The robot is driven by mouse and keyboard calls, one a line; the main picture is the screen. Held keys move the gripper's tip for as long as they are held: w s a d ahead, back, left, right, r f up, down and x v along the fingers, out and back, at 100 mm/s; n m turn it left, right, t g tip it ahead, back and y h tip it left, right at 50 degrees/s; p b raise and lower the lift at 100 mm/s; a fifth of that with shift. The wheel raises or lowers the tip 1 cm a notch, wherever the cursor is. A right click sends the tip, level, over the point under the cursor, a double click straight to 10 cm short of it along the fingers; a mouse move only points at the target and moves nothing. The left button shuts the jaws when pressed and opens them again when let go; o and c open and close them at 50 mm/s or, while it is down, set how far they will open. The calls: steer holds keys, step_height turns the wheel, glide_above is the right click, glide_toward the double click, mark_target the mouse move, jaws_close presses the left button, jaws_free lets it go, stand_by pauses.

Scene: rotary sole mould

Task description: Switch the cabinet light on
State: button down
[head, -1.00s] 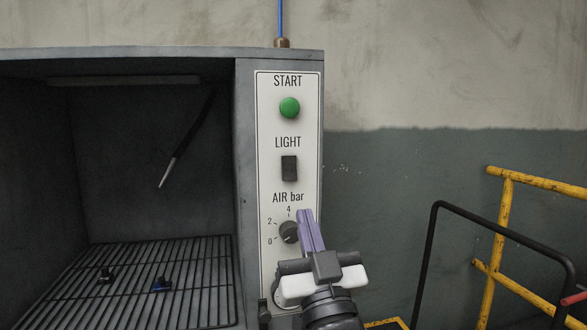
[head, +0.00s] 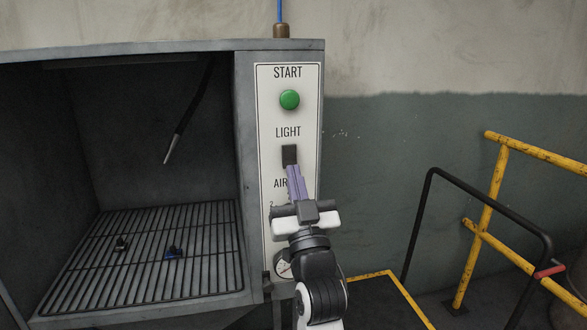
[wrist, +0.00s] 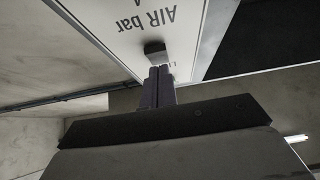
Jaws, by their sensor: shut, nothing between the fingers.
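The black rocker switch (head: 289,154) sits under the word LIGHT on the white control panel (head: 311,120) of the grey cabinet (head: 150,46). My gripper (head: 292,169) is shut and empty, its purple fingers pointing up at the switch's lower end. The fingertips overlap the switch's lower edge in the head view; contact cannot be told. In the wrist view, where the lettering is upside down, the shut fingers (wrist: 158,72) are right by the dark switch (wrist: 154,48). The cabinet interior is dim grey, and no glowing lamp shows.
The green START button (head: 289,99) is above the switch. My gripper covers the AIR bar knob in the head view. A hose with a nozzle (head: 172,148) hangs over a wire grate (head: 205,280) inside. Yellow railings (head: 497,185) stand at the right.

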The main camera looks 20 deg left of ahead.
steer(key=shift+w+a+f, duration=0.1)
steer(key=shift+w+a, duration=0.2)
steer(key=shift+w, duration=0.15)
steer(key=shift+f, duration=0.1)
steer(key=shift+w+a+t+b, duration=0.2)
steer(key=shift+w+t+b, duration=0.15)
steer(key=shift+b, duration=0.7)
steer(key=shift+s, duration=0.1)
